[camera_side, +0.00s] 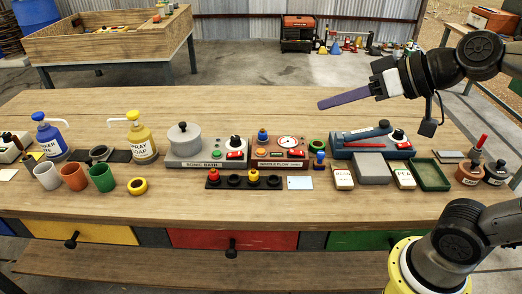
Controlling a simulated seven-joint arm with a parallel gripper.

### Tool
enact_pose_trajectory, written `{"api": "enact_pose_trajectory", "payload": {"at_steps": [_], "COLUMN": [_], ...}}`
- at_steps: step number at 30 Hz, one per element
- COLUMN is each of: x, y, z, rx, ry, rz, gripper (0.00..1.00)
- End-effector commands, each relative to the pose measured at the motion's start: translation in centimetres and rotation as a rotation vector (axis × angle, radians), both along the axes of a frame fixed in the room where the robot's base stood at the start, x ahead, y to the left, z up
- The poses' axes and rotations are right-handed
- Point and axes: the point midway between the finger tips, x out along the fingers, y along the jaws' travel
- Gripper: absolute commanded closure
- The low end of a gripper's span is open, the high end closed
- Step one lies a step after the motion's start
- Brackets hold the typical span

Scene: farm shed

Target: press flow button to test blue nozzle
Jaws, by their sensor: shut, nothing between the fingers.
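The flow rig (280,164) is a brown box in the middle of the table, with a label on its front. A blue nozzle (262,136) stands upright at its back left. A dial gauge (288,142) and a red switch (296,153) are to the right. My gripper (322,104) is shut and empty, with long purple fingers pointing left. It is up in the air, behind and right of the rig, touching nothing.
A black nozzle rack (232,182) with red and yellow nozzles lies in front. The sonic bath (197,158) stands left and a blue-topped device (372,143) right. A small blue-topped bottle (319,159) is close to the rig's right side.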

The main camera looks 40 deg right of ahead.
Motion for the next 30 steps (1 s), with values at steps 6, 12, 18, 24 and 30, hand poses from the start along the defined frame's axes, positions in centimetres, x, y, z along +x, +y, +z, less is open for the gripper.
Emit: {"api": "enact_pose_trajectory", "payload": {"at_steps": [6,12,18,24,30], "x": [7.3,13.6,18.3,21.2,22.4], "y": [-0.5,-2.6,-4.8,-5.5,-4.9], "z": [2.7,1.7,-2.5,-8.5,-13.0], "rx": [0.168,0.279,0.342,0.375,0.366], "ry": [-0.095,-0.098,-0.024,0.094,0.181], "rz": [-0.142,-0.343,-0.554,-0.711,-0.743], "gripper": [1.0,1.0,1.0,1.0,1.0]}}
